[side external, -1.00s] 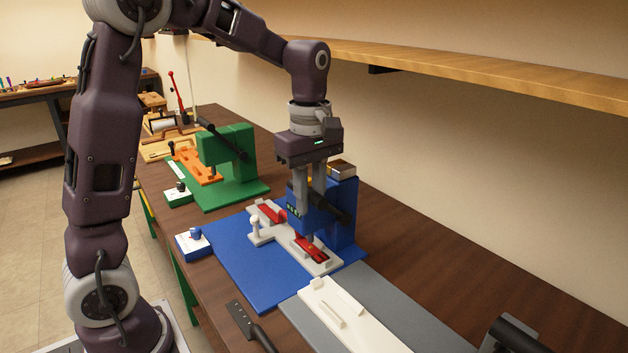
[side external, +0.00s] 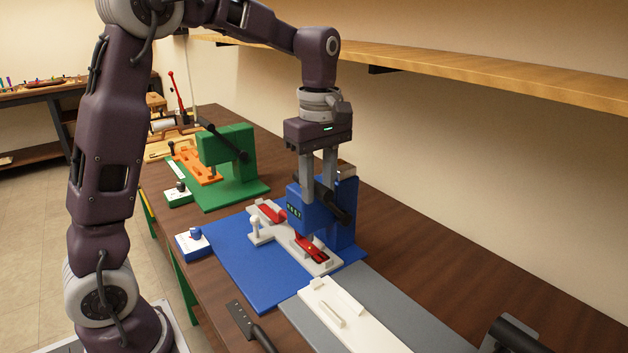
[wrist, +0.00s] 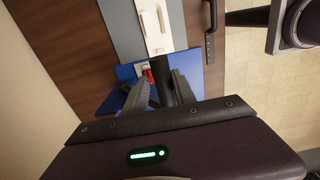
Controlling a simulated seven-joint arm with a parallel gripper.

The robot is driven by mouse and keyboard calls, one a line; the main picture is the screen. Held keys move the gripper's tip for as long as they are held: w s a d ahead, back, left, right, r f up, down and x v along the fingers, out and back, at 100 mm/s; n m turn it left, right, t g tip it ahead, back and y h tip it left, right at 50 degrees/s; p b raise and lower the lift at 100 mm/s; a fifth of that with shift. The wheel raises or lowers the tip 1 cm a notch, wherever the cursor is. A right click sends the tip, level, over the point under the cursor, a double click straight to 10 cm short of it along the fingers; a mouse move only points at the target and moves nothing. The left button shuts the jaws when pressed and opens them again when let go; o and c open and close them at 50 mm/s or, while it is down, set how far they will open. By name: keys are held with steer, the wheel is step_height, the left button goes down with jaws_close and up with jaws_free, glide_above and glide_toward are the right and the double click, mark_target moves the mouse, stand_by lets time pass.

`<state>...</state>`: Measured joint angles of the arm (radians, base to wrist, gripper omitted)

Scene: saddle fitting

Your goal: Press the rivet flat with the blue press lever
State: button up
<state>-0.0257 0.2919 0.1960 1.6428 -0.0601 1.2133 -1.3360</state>
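The blue press (side external: 345,225) stands on a blue base plate (side external: 235,262). Its black lever (side external: 338,206) slants down to the right across the front of the blue head. My gripper (side external: 321,182) points down at the lever with its fingers apart. In the wrist view the black lever (wrist: 166,88) shows between the two fingers; I cannot tell whether they touch it. Red strap pieces (side external: 312,247) lie on the white fixture (side external: 265,235) beneath and beside the press head; one red piece also shows in the wrist view (wrist: 151,76). The rivet is too small to make out clearly.
A green press (side external: 232,160) with an orange fixture stands further back. A grey plate with a white block (side external: 335,310) lies in front, and a dark-handled tool (side external: 245,322) lies near the table edge. A wooden shelf (side external: 480,70) runs above along the wall.

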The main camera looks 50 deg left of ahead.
steer(key=shift+o, duration=1.1)
steer(key=shift+w, duration=0.1)
steer(key=shift+r, duration=0.15)
steer(key=shift+r, duration=2.85)
steer(key=shift+s+d+r, duration=0.1)
steer(key=shift+s, duration=0.25)
steer(key=s+d+f+m+t, duration=0.2)
steer(key=s+d+m, duration=0.1)
steer(key=s+m, duration=0.6)
steer(key=s+d+f+m+t, duration=0.2)
steer(key=s+d+m+t, duration=0.1)
steer(key=s+m, duration=0.6)
steer(key=s, duration=0.3)
steer(key=shift+t, duration=0.3)
